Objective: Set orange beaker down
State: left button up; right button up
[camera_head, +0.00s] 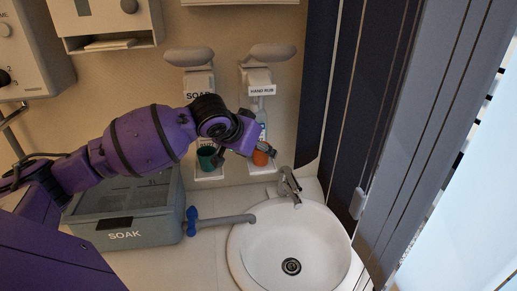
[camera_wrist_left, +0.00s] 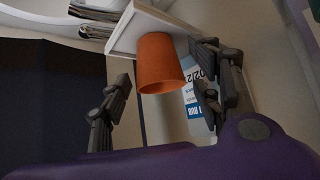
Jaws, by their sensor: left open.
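The orange beaker (camera_head: 261,156) is on the small white drip tray (camera_head: 262,170) under the dispenser labelled HAND RUB. My left gripper (camera_head: 244,152) is beside it, in front of the dispensers, and partly covers it in the head view. In the left wrist view the beaker (camera_wrist_left: 160,64) shows between the two spread fingers of my left gripper (camera_wrist_left: 160,60), with gaps visible on both sides. Its end lies against the white tray panel (camera_wrist_left: 133,30). My right gripper is not in view.
A grey SOAK bin (camera_head: 155,222) stands on the counter below my left arm. A blue-handled tap (camera_head: 192,221), a metal faucet (camera_head: 289,187) and a round basin (camera_head: 260,242) are at the front.

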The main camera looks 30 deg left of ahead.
pick_arm(q)
jog(key=v, duration=1.2)
